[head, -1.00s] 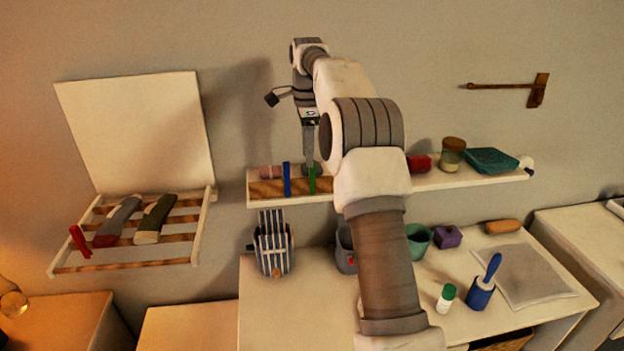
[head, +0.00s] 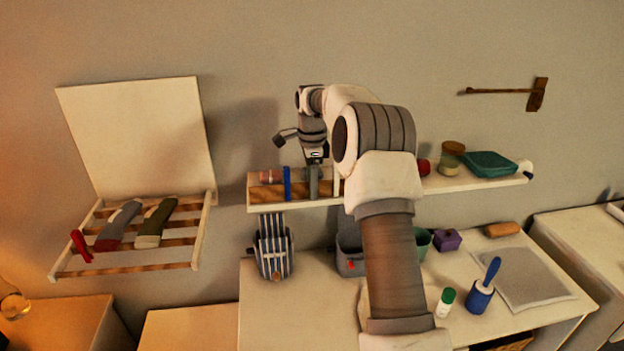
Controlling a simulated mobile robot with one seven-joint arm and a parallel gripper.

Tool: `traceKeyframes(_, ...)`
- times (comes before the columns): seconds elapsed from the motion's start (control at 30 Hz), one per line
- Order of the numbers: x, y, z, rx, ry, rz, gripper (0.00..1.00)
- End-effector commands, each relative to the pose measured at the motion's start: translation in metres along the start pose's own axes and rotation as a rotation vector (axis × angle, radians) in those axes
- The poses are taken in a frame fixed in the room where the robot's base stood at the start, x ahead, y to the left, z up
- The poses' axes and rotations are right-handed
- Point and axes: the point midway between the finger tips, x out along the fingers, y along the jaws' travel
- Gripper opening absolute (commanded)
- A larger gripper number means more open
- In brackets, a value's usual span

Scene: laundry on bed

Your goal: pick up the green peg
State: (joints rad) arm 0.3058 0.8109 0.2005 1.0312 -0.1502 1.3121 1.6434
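The green peg is hidden in the head view, behind my gripper (head: 313,182). My gripper points down at the front edge of the wall shelf, just right of the upright blue peg (head: 287,184). Its grey fingers show edge-on at the height of the shelf front. I cannot tell whether they are open or shut, or whether they touch the green peg.
The rack (head: 205,225) holds folded cloths at left.

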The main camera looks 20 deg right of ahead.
Motion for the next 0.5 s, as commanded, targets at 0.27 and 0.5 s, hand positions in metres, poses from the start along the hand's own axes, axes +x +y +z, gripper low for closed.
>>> traceKeyframes(0.27, -0.0004, 0.0, 0.0001, 0.0, 0.0, 0.0, 0.09)
traceKeyframes(0.5, -0.0006, 0.0, 0.0001, 0.0, 0.0, 0.0, 0.0)
